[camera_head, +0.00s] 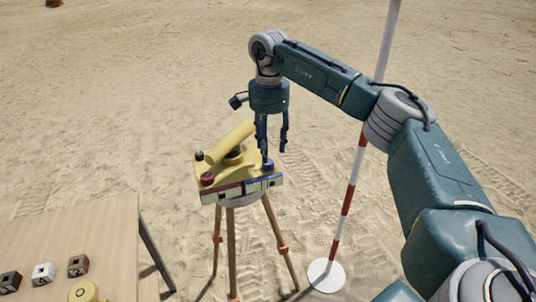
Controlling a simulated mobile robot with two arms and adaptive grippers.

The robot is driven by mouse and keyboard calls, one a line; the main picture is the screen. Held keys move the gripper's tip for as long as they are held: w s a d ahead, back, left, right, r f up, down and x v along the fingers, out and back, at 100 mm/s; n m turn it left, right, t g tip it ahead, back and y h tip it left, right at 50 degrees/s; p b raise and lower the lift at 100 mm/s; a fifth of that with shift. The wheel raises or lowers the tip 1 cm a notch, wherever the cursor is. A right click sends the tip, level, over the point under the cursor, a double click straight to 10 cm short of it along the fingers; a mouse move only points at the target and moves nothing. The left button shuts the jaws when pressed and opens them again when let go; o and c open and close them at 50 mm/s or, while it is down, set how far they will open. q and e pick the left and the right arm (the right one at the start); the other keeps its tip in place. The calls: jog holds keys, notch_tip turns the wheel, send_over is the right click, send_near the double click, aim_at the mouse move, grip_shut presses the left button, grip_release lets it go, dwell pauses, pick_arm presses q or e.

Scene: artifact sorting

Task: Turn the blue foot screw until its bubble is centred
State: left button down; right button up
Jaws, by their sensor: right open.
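A yellow levelling instrument (232,160) stands on a wooden tripod (231,250). Its blue foot screw (267,165) is at the plate's right corner, a red one (207,178) at the front left and a dark one (199,156) at the back left. The front edge has a reddish strip (224,193) and a bluish strip (262,185); the bubbles are too small to read. My right gripper (273,150) points down, open and empty, over the blue screw. Its left finger is close above the screw; I cannot tell if they touch. My left gripper is out of view.
A red and white pole (350,185) rises from a white round base (326,275) right of the tripod, behind my arm. A wooden table (110,225) at lower left holds several small blocks (43,273) and a yellow round object (84,291). Open sand lies behind.

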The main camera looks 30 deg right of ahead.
aim_at(268, 164)
jog(key=f, duration=0.3)
jog(key=shift+w+f+p, duration=0.1)
jog(key=shift+w+p, duration=0.25)
jog(key=shift+p, duration=0.05)
jog(key=shift+s+f, duration=0.1)
jog(key=shift+f, duration=0.7)
jog(key=c, duration=1.2)
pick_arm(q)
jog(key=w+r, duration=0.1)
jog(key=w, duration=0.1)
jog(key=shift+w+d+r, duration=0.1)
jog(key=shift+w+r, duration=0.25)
pick_arm(e)
jog(key=shift+o, duration=0.2)
